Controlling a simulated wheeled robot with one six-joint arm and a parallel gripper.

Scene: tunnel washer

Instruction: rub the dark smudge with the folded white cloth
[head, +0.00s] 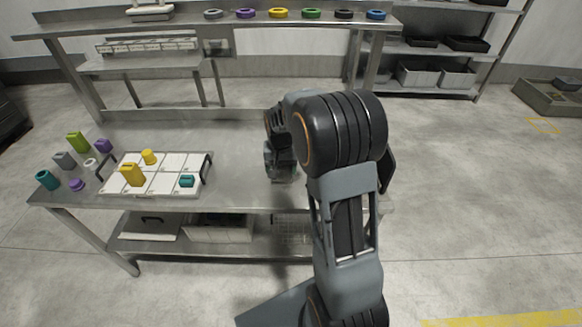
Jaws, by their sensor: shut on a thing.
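My gripper (281,174) points down at the right part of the steel table (235,150), close to its top. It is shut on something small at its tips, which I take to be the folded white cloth. The cloth is too small and too covered by the gripper to make out clearly. I cannot see the dark smudge; my arm hides part of the table's right side. Whether the cloth touches the tabletop, I cannot tell.
A white gridded tray (165,188) with black handles stands left, holding two yellow pieces and a teal one. Several coloured pieces (47,180) lie left of it. A raised steel shelf behind carries coloured rings (279,13). Bare tabletop lies between tray and gripper.

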